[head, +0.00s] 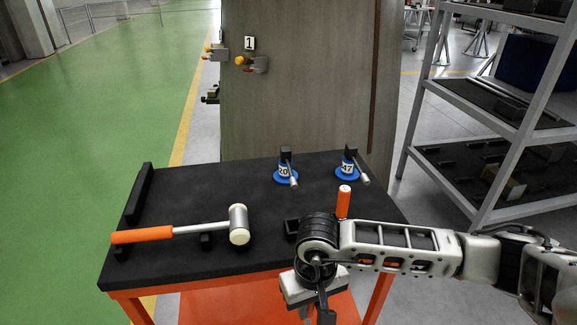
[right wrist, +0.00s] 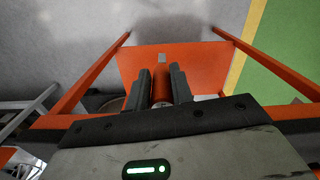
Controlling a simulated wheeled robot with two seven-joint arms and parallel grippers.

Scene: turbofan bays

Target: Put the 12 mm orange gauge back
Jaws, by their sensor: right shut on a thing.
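My right gripper (head: 318,305) hangs low over the near edge of the bench top in the head view. In the right wrist view its two dark fingers (right wrist: 160,82) are shut on an orange gauge (right wrist: 162,88) with a grey end. The gauge's size mark cannot be read there, and it is hidden in the head view. Another orange cylinder (head: 343,201) with a white label stands upright on the bench, its lower part hidden behind my right arm. A small black holder (head: 291,228) sits left of my wrist. My left gripper is not in view.
The black bench top (head: 215,182) carries a mallet (head: 185,230) with an orange handle. A grey shelf rack (head: 497,110) is at the right. An orange lower shelf (right wrist: 190,60) shows below the gripper.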

